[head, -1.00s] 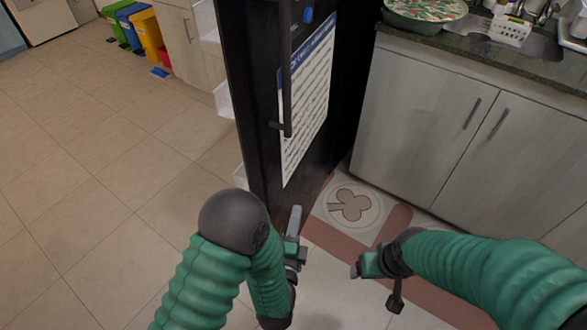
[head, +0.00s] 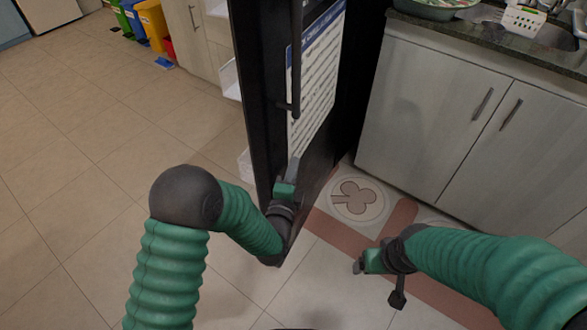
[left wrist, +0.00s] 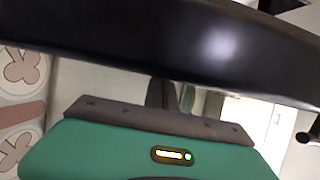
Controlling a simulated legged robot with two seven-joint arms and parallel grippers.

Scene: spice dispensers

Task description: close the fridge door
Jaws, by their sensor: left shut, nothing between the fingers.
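The fridge door (head: 262,110) is black and stands open in the middle of the head view. It has a long vertical black handle (head: 294,70) and a white printed sheet (head: 315,85) on its front. White shelf bins show behind its left edge. My left gripper (head: 293,172) is shut and empty in front of the lower door, below the handle; I cannot tell whether it touches. In the left wrist view its fingers (left wrist: 163,93) point toward a dark, shiny band across the top, which I cannot identify. My right gripper (head: 358,266) hangs over the floor, its jaws unclear.
Grey cabinets (head: 430,125) under a dark counter (head: 480,38) stand to the right of the door. A clover floor tile (head: 356,199) lies between. Coloured bins (head: 152,22) stand at the far left back. The tiled floor (head: 90,150) on the left is clear.

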